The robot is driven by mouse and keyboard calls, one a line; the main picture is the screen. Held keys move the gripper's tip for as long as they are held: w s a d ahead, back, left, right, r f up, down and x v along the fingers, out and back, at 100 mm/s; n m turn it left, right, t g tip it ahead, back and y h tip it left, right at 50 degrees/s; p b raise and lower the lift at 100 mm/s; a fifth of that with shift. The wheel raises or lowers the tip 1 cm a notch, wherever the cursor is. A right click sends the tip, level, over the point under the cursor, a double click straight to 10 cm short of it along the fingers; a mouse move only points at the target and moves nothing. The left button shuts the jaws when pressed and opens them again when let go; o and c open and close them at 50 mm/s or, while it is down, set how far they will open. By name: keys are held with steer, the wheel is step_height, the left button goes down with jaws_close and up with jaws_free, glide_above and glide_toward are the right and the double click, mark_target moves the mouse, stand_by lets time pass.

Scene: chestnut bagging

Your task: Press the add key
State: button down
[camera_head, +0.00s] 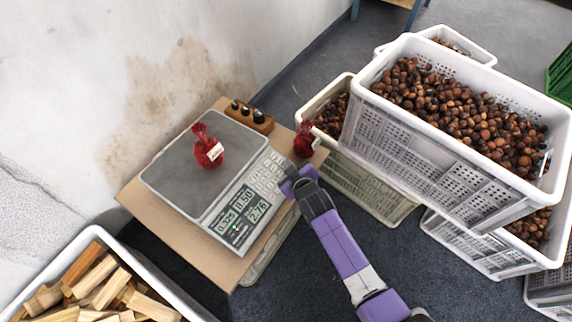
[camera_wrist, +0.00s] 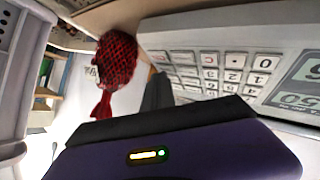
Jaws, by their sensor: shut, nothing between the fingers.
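The scale (camera_head: 168,182) has a grey plate, a keypad (camera_head: 268,172) with pale keys and a display (camera_head: 237,216) that seems to read 0.325, 8.50 and 2.76. A red net bag (camera_head: 206,148) with a white label sits on the plate. My gripper (camera_head: 284,186) is shut and empty, at the keypad's right edge. In the wrist view, my dark fingertips (camera_wrist: 157,92) are beside the lower keys of the keypad (camera_wrist: 210,70). Whether they touch a key I cannot tell. The add key's label is not readable, and my fingers hide some keys.
Another red net bag (camera_head: 304,140) is at the board's right corner, and a red bag shows in the wrist view (camera_wrist: 116,60). A wooden block with dark knobs (camera_head: 249,116) stands behind the scale. Crates of chestnuts (camera_head: 400,135) stand right; a wood-filled bin (camera_head: 150,275) stands lower left.

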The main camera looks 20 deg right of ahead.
steer(key=shift+s+d+r+p, duration=0.15)
steer(key=shift+r+p, duration=0.4)
steer(key=r+p, duration=0.1)
steer(key=p, duration=0.1)
steer(key=s+r+p, duration=0.1)
steer(key=r, duration=0.1)
steer(key=d+r+p, duration=0.1)
steer(key=r+p, duration=0.1)
steer(key=shift+s+p, duration=0.15)
steer(key=shift+p, duration=0.2)
steer(key=shift+f, duration=0.15)
stand_by(1.4)
